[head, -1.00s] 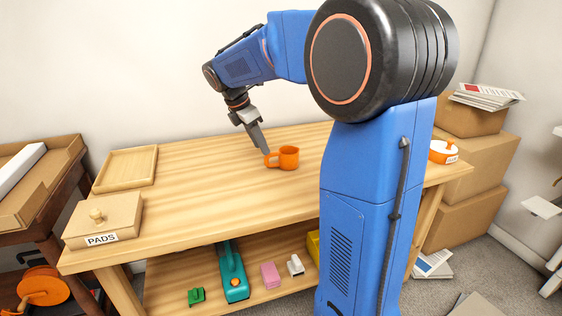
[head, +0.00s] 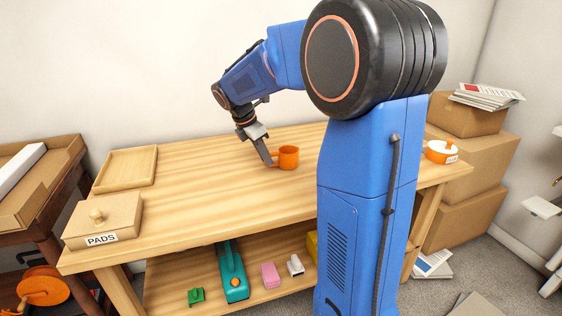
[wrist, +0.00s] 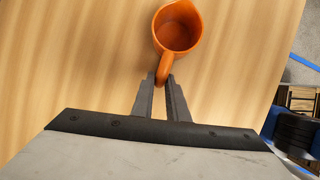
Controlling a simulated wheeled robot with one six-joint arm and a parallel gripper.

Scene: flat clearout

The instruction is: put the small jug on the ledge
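The small jug (head: 289,157) is orange and stands upright on the wooden table, with its handle pointing left in the head view. In the wrist view, the jug (wrist: 182,28) is at top centre, open and empty inside, its handle towards my gripper (wrist: 162,78). The fingertips lie on either side of the handle, with very little gap. I cannot tell whether they press on it. In the head view, my gripper (head: 271,163) reaches down to the handle from the upper left. I cannot make out which surface is the ledge.
A shallow wooden tray (head: 126,167) and a box marked PADS (head: 103,220) are on the table's left. A lower shelf holds a teal object (head: 232,272) and several small items. Cardboard boxes (head: 474,175) stand at right. The table's middle is clear.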

